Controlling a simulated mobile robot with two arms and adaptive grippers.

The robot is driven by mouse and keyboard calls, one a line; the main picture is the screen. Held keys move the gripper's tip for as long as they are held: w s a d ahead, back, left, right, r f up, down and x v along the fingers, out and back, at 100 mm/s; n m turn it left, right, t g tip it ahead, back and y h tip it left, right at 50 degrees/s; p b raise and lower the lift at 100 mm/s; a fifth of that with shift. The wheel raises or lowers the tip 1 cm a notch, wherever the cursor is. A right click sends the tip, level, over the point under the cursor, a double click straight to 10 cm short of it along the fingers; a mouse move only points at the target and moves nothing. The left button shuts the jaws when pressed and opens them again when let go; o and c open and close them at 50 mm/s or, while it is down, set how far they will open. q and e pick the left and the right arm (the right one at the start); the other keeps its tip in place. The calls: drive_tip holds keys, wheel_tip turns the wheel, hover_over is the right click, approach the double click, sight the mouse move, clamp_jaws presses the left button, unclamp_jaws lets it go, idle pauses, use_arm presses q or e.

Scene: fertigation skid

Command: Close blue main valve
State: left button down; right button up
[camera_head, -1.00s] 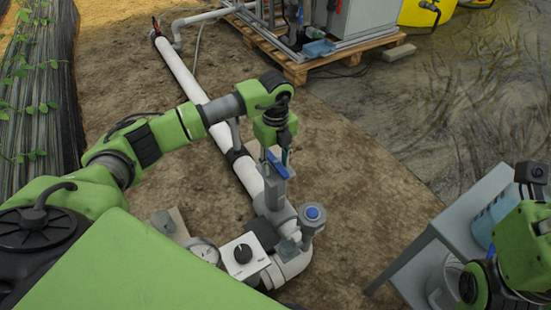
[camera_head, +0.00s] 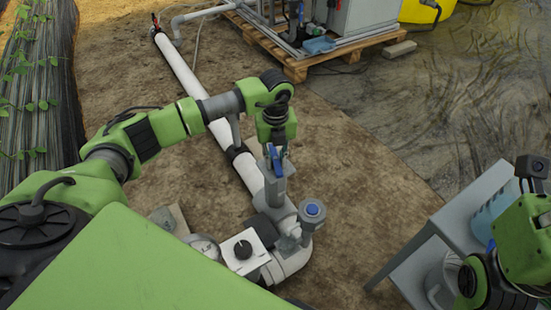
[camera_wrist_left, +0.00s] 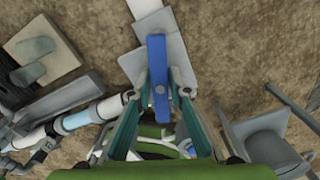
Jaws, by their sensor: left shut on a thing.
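The blue main valve is a grey body (camera_head: 276,188) on the white pipe, with a flat blue lever handle (camera_head: 274,156) on top. My left gripper (camera_head: 277,150) is over the valve, fingers down, shut on the blue handle. In the left wrist view the handle (camera_wrist_left: 158,80) lies between the two fingertips (camera_wrist_left: 160,90), roughly in line with the white pipe piece above it. The fingers hide part of the handle in the head view. My right arm's end (camera_head: 520,245) is at the right edge; its fingers cannot be made out.
A grey riser with a blue top (camera_head: 312,209) stands close to the right of the valve. A white box with a black knob (camera_head: 243,250) and a round gauge (camera_head: 205,248) sit nearer. A grey table (camera_head: 455,215) is at right, a pallet skid (camera_head: 300,65) behind. Soil between is clear.

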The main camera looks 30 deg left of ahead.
use_arm(q)
drive_tip(key=m, duration=0.7)
drive_tip(key=shift+s+f, duration=0.15)
drive_tip(key=shift+f, duration=0.05)
drive_tip(key=m, duration=0.4)
drive_tip(key=shift+m, duration=0.3)
drive_tip(key=m, duration=0.3)
drive_tip(key=shift+m, duration=0.3)
drive_tip(key=c, duration=1.8)
unclamp_jaws()
